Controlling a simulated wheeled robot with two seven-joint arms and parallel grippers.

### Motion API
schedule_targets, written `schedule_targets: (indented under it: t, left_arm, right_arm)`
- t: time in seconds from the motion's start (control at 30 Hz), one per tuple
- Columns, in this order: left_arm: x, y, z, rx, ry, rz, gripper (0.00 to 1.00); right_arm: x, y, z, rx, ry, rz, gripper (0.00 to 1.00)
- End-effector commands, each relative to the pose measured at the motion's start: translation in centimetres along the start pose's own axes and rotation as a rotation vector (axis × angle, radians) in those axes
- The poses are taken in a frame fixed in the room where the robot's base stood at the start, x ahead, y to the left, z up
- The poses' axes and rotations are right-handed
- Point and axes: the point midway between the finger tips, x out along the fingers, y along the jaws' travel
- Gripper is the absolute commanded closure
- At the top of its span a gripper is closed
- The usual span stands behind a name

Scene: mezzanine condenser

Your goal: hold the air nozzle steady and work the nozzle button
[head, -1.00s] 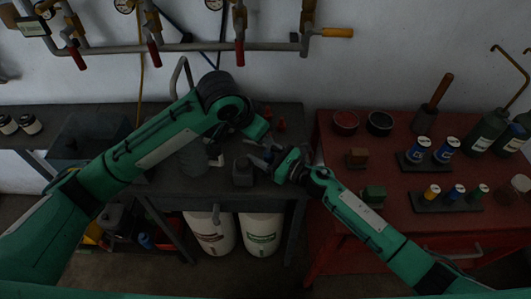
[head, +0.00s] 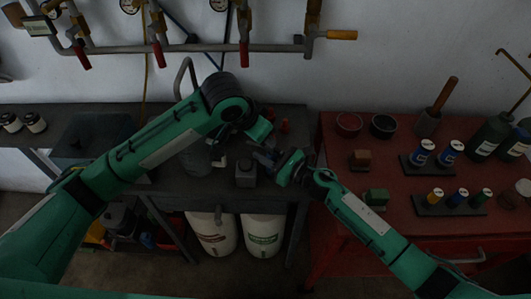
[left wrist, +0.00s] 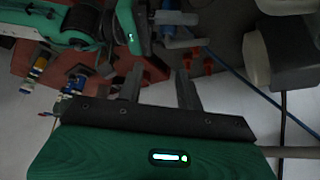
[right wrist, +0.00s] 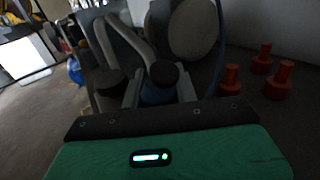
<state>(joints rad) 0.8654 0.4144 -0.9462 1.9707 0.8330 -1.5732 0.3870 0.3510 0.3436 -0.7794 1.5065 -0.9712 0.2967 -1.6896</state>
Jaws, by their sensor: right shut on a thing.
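The air nozzle shows in the left wrist view as a blue body (left wrist: 178,32). In the right wrist view a blue part (right wrist: 157,94) with a dark round end sits between my right fingers. My right gripper (right wrist: 158,95) is shut on it; in the head view this gripper (head: 266,155) is over the dark bench, and the nozzle is small and dim there. My left gripper (left wrist: 158,88) is open, its two fingers apart with nothing between them, and the nozzle lies beyond the tips. In the head view my left fingers are hard to make out. I cannot make out the nozzle button.
Several red pegs (right wrist: 230,80) stand near the nozzle. A grey block (head: 245,173) is on the dark bench (head: 290,190). The red bench (head: 400,190) at right holds bowls, cans and bottles. Pipes with red-handled valves (head: 244,54) run along the wall above.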

Motion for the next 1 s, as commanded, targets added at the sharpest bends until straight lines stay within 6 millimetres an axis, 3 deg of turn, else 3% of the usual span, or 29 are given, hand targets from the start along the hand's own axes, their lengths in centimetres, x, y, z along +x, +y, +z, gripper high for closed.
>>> schedule_targets:
  t: [0.23,0.43,1.0]
  left_arm:
    - [0.00,0.00,0.00,0.000,0.000,0.000,0.64]
    - [0.00,0.00,0.00,0.000,0.000,0.000,1.00]
    - [0.00,0.00,0.00,0.000,0.000,0.000,1.00]
  right_arm:
    - [-0.02,-0.02,-0.03,0.000,0.001,0.000,0.99]
    - [-0.02,-0.02,-0.03,0.000,0.001,0.000,0.99]
    - [-0.02,-0.02,-0.04,0.000,0.001,0.000,0.99]
